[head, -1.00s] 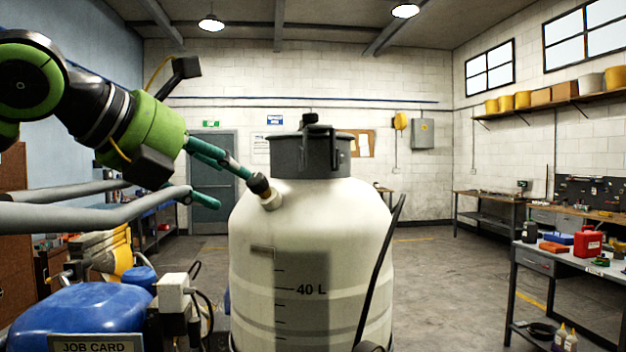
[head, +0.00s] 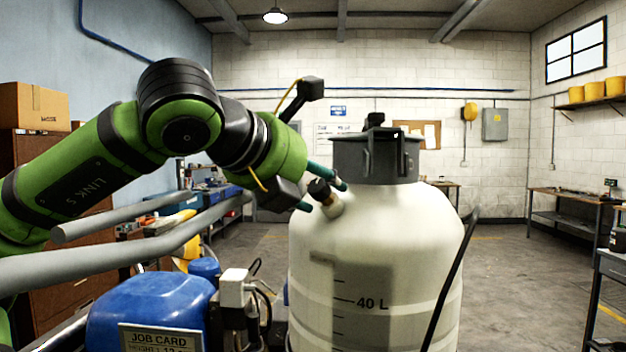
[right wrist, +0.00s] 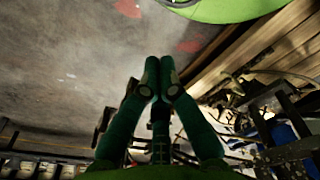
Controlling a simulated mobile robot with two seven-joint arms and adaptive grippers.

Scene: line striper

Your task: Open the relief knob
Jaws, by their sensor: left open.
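The relief knob (head: 319,189) is a small dark cap on a pale, tilted neck at the left shoulder of the white tank (head: 400,240). My left gripper (head: 326,196) is open at the knob in the head view. Its upper teal finger reaches past the knob's upper side, and its lower finger ends close to the knob's lower left. I cannot tell whether either finger touches it. My right gripper (right wrist: 160,62) shows in the right wrist view with its fingertips together and nothing seen between them. It is away from the knob.
The tank has a dark grey lid (head: 375,155) and a black hose (head: 450,285) down its right side. Grey handlebars (head: 150,245) run below my left arm. A blue engine cover (head: 150,305) with a job card (head: 160,338) stands at lower left. Open floor lies right of the tank.

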